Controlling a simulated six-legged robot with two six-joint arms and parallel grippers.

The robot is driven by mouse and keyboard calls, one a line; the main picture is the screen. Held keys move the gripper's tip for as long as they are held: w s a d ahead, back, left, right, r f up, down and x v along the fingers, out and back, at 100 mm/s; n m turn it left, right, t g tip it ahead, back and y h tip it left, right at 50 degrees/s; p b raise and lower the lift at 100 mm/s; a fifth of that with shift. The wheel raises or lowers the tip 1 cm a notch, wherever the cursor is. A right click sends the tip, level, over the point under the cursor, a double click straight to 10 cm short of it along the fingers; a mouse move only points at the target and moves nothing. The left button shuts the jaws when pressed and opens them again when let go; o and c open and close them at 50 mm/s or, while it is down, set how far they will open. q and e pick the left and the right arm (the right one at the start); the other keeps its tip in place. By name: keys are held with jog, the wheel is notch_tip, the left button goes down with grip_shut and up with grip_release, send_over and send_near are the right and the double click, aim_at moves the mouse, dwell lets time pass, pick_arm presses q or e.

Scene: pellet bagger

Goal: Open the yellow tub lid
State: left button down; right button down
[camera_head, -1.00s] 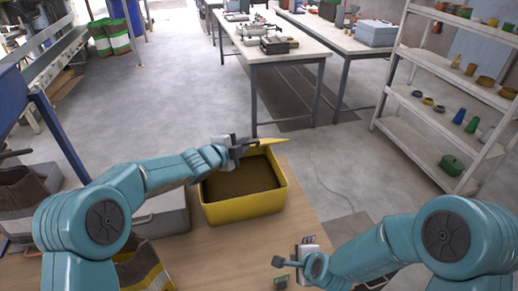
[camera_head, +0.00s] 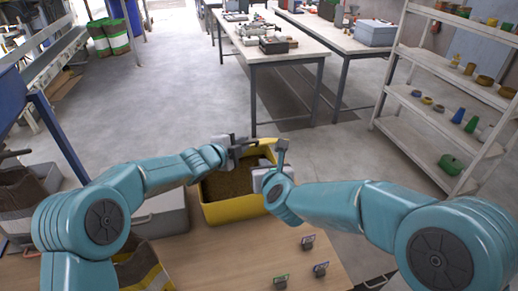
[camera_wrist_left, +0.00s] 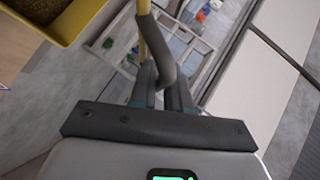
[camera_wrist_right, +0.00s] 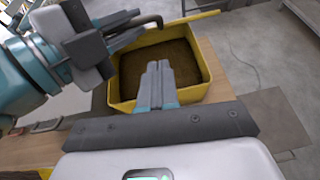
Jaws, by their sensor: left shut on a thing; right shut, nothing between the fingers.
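The yellow tub (camera_head: 233,210) stands on the table, its brown contents visible from above. Its yellow lid (camera_wrist_right: 192,20) is raised and seen nearly edge-on along the tub's far side. In the head view my right gripper hides part of the lid (camera_head: 266,141). My left gripper (camera_head: 238,143) is shut on the lid's dark bent handle (camera_wrist_left: 176,45), beside the lid. My right gripper (camera_head: 283,146) is shut and empty. It is over the tub's right side, and in the right wrist view its fingertips (camera_wrist_right: 158,68) appear in front of the tub's opening.
Several small tagged clips (camera_head: 308,241) lie on the wooden table (camera_head: 225,262), in front of the tub. A grey bin (camera_head: 165,215) is left of the tub. Long worktables (camera_head: 275,50) and a shelf rack (camera_head: 440,125) stand beyond on open floor.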

aim_at(256, 145)
jog(key=w, duration=0.2)
jog(key=w+a, duration=0.1)
jog(key=w, duration=0.4)
jog(key=shift+w+a+f, duration=0.2)
jog(key=shift+w+a, duration=0.1)
jog(key=shift+a, duration=0.1)
